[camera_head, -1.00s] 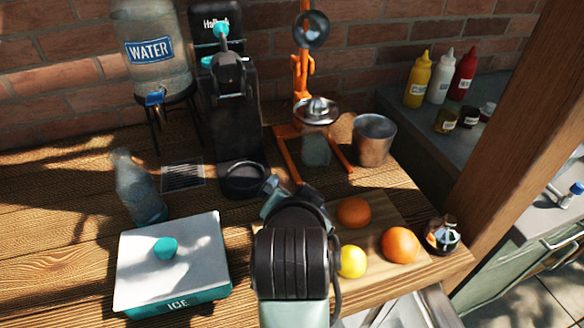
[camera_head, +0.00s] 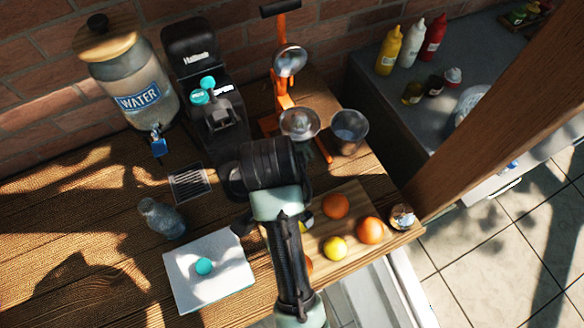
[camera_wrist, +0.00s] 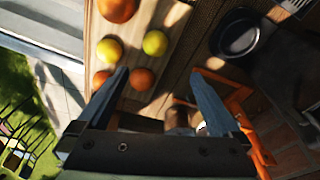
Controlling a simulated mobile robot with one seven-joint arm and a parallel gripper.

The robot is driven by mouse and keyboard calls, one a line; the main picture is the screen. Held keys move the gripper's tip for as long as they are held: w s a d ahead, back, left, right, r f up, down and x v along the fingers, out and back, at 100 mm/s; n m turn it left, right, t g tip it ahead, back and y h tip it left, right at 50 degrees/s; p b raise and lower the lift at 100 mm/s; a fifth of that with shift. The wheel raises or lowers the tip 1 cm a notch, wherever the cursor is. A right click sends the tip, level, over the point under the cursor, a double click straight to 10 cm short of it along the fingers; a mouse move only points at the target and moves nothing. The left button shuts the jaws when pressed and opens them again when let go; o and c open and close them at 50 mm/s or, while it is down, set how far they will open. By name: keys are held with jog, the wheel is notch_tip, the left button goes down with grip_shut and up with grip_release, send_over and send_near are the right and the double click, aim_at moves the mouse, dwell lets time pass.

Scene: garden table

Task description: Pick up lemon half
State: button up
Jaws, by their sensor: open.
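Two yellow fruits lie on the wooden cutting board: one (camera_wrist: 109,50) and another (camera_wrist: 155,43) in the wrist view. In the head view one yellow fruit (camera_head: 335,247) shows clearly and the other (camera_head: 306,222) is mostly behind my arm. No cut face shows, so I cannot tell which is the lemon half. My gripper (camera_wrist: 160,72) is open and empty, its two fingers spread wide.
Several oranges (camera_head: 369,230) share the cutting board (camera_head: 350,195). An orange-framed juicer (camera_head: 285,95) and a metal cup (camera_head: 349,131) stand behind it. A black machine (camera_head: 195,80), a water dispenser (camera_head: 125,85), a bottle (camera_head: 160,217) and an ice box (camera_head: 208,272) are to the left.

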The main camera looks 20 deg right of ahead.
jog(key=f, duration=0.5)
jog(key=d+f+p, duration=0.1)
jog(key=f, duration=0.1)
jog(key=shift+s+f, duration=0.1)
jog(key=shift+f, duration=0.05)
notch_tip(320, 180, down, 4)
jog(key=shift+s+d+r+p, duration=0.1)
jog(key=shift+s+p, duration=0.05)
jog(key=shift+p, duration=0.55)
jog(key=shift+d+f, duration=0.1)
jog(key=shift+f, duration=0.6)
jog(key=c, duration=1.4)
